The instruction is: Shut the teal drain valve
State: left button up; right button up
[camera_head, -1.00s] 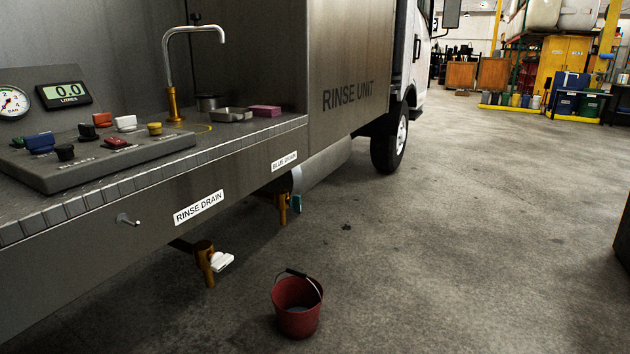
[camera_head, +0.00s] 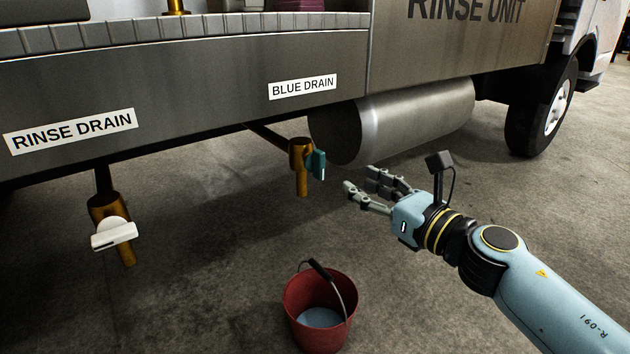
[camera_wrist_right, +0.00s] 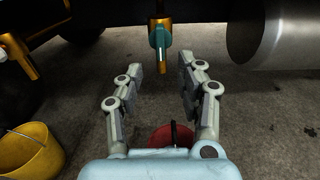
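The teal drain valve handle (camera_head: 319,164) sits on a brass tap (camera_head: 299,166) under the truck's side, below the BLUE DRAIN label (camera_head: 302,87). In the head view the handle stands roughly upright at the tap's right side. My right gripper (camera_head: 357,181) is just right of the handle, apart from it, fingers spread and empty. In the right wrist view the teal handle (camera_wrist_right: 159,41) is ahead, centred beyond the gap between the open fingertips (camera_wrist_right: 160,62). My left gripper does not show.
A red bucket (camera_head: 294,304) holding some liquid stands on the floor below. A white-handled tap (camera_head: 114,234) hangs at left under the RINSE DRAIN label. A grey cylindrical tank (camera_head: 415,115) lies right of the teal valve. A yellow bucket (camera_wrist_right: 28,150) shows in the wrist view.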

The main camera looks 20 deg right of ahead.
aim_at(323, 161)
jog(key=x, duration=1)
jog(key=shift+w+a+r, duration=0.1)
jog(key=shift+w+r, duration=0.05)
jog(key=shift+w, duration=0.15)
grip_shut()
